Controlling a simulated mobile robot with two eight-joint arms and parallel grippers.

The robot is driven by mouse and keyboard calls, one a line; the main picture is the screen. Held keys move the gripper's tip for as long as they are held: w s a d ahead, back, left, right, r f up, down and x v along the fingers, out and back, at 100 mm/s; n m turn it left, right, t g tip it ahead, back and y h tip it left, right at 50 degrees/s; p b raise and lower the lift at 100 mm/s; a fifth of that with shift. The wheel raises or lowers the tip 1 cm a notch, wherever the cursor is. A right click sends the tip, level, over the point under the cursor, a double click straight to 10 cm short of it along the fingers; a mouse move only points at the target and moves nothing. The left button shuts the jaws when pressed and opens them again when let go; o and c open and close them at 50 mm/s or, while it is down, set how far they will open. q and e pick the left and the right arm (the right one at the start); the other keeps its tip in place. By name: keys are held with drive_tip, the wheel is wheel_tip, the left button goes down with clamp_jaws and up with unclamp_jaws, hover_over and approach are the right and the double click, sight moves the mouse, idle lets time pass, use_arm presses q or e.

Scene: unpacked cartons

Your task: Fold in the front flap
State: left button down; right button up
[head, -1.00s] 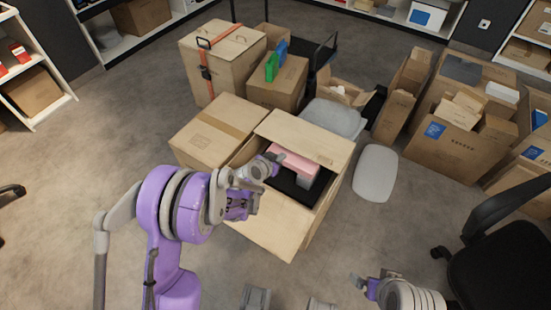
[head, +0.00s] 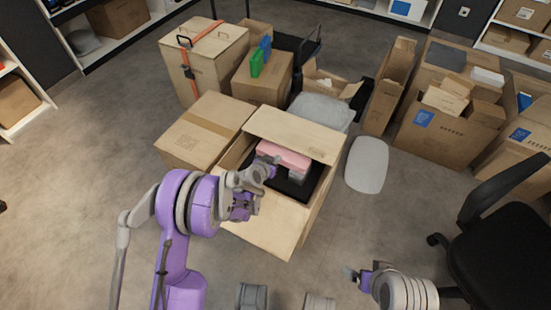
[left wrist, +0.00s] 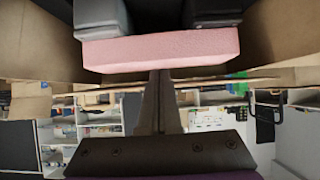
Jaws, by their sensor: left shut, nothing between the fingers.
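The open carton (head: 317,212) stands in the middle of the head view. Its front flap (head: 265,225) spreads outward toward me, and its back flap (head: 298,132) stands up over the far side. Inside are a pink block (head: 284,154) with grey parts and a black item (head: 302,187). My left gripper (head: 269,170) is over the opening, near the pink block, its fingers shut and empty. In the left wrist view, the shut fingers (left wrist: 158,100) point toward the pink block (left wrist: 160,48); contact is unclear. My right gripper (head: 354,274) is at the bottom, away from the carton; its jaw state is unclear.
A closed carton (head: 203,130) adjoins the open one at the left. A grey cushion-like piece (head: 367,164) lies on the floor to the right. A black chair (head: 505,220) stands at the far right. The floor in front of the carton is mostly clear.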

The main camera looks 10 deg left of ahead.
use_arm(q)
drive_tip(key=shift+r, duration=0.1)
wheel_tip(320, 180, up, 7)
drive_tip(key=p, duration=0.4)
drive_tip(key=shift+w, duration=0.35)
drive_tip(key=shift+d, duration=0.1)
